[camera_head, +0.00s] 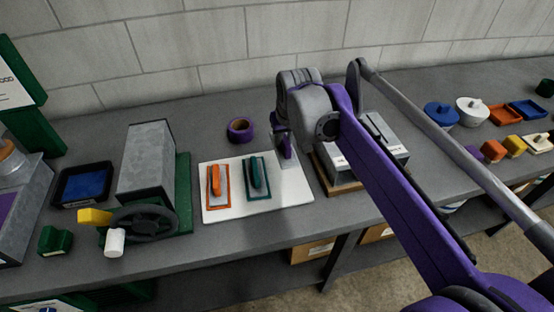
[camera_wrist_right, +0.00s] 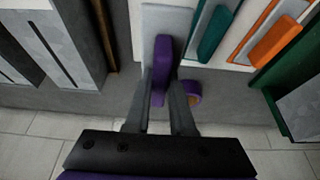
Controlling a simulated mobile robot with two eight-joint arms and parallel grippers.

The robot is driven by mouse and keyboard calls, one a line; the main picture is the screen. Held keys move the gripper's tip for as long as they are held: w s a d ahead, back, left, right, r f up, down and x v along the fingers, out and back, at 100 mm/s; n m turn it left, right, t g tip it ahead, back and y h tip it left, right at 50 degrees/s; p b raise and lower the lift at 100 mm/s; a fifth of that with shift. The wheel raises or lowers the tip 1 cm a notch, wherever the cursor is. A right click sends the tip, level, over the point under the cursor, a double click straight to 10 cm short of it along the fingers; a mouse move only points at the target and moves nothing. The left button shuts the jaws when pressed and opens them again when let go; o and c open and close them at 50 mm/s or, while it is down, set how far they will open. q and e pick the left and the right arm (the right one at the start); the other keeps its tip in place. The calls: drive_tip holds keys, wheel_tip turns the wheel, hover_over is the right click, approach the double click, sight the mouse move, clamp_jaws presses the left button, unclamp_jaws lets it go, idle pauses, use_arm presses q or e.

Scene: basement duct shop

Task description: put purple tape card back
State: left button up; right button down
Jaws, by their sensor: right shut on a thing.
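The purple tape card shows as an upright purple bar (camera_head: 288,148) over a pale grey plate at the right end of the white board (camera_head: 230,206). My right gripper (camera_head: 283,134) is shut on the purple bar from above. In the right wrist view the purple bar (camera_wrist_right: 163,62) sits between the two fingers, with the grey plate (camera_wrist_right: 165,18) beyond it. I cannot tell whether it touches the board. An orange card (camera_head: 214,186) and a teal card (camera_head: 257,177) lie on the board to its left. My left gripper is not in view.
A purple tape roll (camera_head: 240,130) lies behind the board. A grey metal box on a wooden base (camera_head: 343,187) stands close to the right. A grey duct block with a handwheel (camera_head: 146,165) stands to the left. Blue, white and orange pieces sit farther right.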

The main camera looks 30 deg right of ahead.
sight(289, 149)
drive_tip(key=f, duration=0.4)
drive_tip(key=shift+s+f, duration=0.3)
drive_tip(key=shift+s, duration=0.05)
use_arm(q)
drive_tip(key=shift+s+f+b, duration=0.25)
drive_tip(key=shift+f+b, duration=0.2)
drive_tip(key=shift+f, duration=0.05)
use_arm(e)
drive_tip(key=shift+w+f, duration=0.1)
drive_tip(key=shift+f, duration=2.05)
drive_tip(key=shift+f, duration=0.2)
drive_tip(key=c, duration=0.8)
unclamp_jaws()
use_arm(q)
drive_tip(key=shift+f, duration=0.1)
use_arm(e)
drive_tip(key=shift+o, duration=0.2)
drive_tip(key=shift+r, duration=0.1)
drive_tip(key=shift+r, duration=0.25)
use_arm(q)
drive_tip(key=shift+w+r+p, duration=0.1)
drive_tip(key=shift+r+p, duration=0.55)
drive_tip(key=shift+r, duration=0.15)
use_arm(e)
drive_tip(key=v, duration=1.1)
drive_tip(key=shift+s+r, duration=0.3)
